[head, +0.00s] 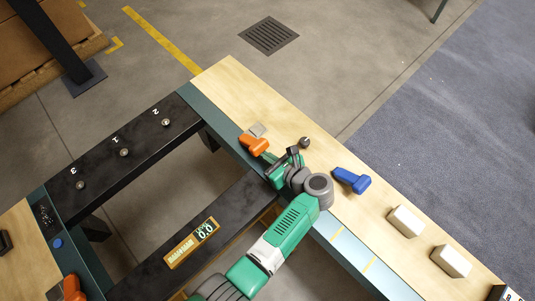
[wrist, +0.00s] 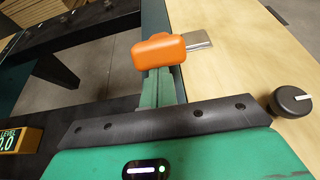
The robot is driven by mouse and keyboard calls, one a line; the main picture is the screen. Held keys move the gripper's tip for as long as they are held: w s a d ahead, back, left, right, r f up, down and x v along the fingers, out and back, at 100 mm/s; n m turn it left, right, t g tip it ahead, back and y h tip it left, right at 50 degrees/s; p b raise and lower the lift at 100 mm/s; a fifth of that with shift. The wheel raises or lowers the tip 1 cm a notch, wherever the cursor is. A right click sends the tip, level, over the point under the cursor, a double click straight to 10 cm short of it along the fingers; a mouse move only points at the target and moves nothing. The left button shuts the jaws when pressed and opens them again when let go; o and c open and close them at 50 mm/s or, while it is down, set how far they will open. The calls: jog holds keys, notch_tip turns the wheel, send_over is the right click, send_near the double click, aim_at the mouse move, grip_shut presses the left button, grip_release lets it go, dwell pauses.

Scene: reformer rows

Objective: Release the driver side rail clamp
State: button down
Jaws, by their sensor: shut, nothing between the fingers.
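An orange clamp handle (head: 253,145) with a metal plate sits at the inner edge of the near wooden rail, where the dark crossbeam side meets it. In the wrist view the orange handle (wrist: 158,51) is just beyond my fingers, its metal plate lying to the right on the wood. My gripper (head: 280,166) is shut and empty, beside the orange handle and to its lower right. In the wrist view my gripper (wrist: 163,82) points at the handle; whether it touches cannot be told. A second orange handle (head: 73,289) shows at the lower left on the other rail.
A dark knob (head: 305,143) and a blue handle (head: 352,180) sit on the wooden rail (head: 232,78) near my gripper. Two pale blocks (head: 405,221) are farther right. A dark crossbar carries a level display (head: 191,243). Another crossbar (head: 140,138) is marked with numbers.

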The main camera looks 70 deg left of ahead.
aim_at(254, 144)
jog(key=shift+r+p, duration=0.35)
jog(key=shift+p, duration=0.2)
jog(key=shift+a+r+h+p, duration=0.15)
jog(key=shift+r+h+p, duration=0.4)
jog(key=shift+p, duration=0.65)
jog(key=a+r+t+h+p, duration=0.1)
jog(key=r+h+p, duration=0.1)
jog(key=p, duration=0.3)
jog(key=s+a+r+t+h+p, duration=0.1)
jog(key=a+h+p, duration=0.1)
jog(key=p, duration=0.3)
jog(key=s+a+r+t+h+p, duration=0.1)
jog(key=a+r+h+p, duration=0.1)
jog(key=p, duration=0.3)
jog(key=shift+s+r+h+p, duration=0.15)
jog(key=shift+r+h+p, duration=0.2)
jog(key=shift+p, duration=0.05)
jog(key=shift+s+a+r+t+h+b, duration=0.1)
jog(key=shift+s+a+t+h+b, duration=0.2)
jog(key=shift+a+h, duration=0.4)
jog(key=shift+s+a+r+t+h+b, duration=0.15)
jog(key=shift+s+a+t+h, duration=0.3)
jog(key=shift+a, duration=0.45)
jog(key=shift+s+a+r+t+h+b, duration=0.15)
jog(key=shift+s+a+h+b, duration=0.1)
jog(key=shift+a+h, duration=0.5)
